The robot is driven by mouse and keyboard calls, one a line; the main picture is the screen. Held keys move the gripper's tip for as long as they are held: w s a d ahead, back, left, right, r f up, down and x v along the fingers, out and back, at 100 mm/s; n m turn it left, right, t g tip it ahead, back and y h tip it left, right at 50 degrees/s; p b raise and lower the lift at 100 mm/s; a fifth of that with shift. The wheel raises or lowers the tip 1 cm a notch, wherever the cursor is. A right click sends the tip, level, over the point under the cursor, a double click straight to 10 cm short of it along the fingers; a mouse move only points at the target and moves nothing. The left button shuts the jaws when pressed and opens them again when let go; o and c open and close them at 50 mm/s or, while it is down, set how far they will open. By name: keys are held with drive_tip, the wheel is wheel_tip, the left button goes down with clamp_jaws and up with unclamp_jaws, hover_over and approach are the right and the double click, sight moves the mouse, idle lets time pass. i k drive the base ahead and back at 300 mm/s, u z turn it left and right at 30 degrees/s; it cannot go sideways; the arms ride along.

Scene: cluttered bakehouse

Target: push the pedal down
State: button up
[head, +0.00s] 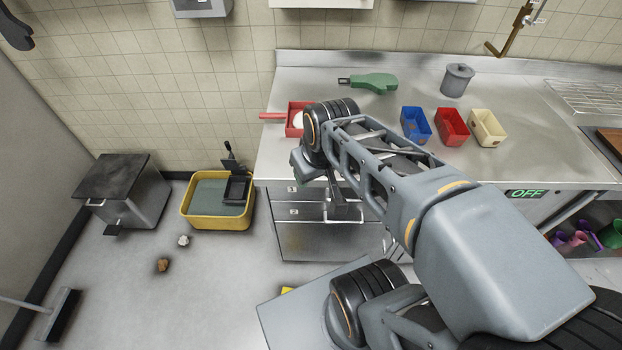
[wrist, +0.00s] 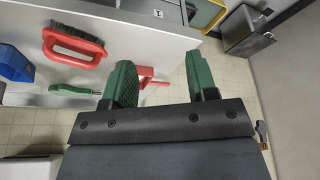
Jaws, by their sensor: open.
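The pedal (head: 114,229) is a small dark plate low at the front of a grey metal bin (head: 142,208) with a dark lid, on the floor at the left. The lid lies shut. The bin also shows at the upper right of the wrist view (wrist: 238,45). My gripper (wrist: 160,80) is open, its two green fingers apart with nothing between them. In the head view, my gripper is mostly hidden by my wrist near the counter's left edge. It is well to the right of the pedal and higher up, touching neither pedal nor bin.
A yellow tub (head: 188,219) with a black pan stands between the bin and the drawers (head: 320,240). Small white (head: 183,241) and brown (head: 163,265) lumps lie on the floor. A broom head (head: 58,314) is at lower left. The floor before the pedal is mostly clear.

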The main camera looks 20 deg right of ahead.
sight(111, 229)
drive_tip(key=u, duration=1.8)
drive_tip(key=k, duration=0.65)
drive_tip(key=u, duration=0.5)
drive_tip(key=i, duration=0.7)
drive_tip(key=z, duration=0.35)
drive_tip(key=i, duration=2.2)
drive_tip(key=z, duration=0.25)
drive_tip(key=i, duration=1)
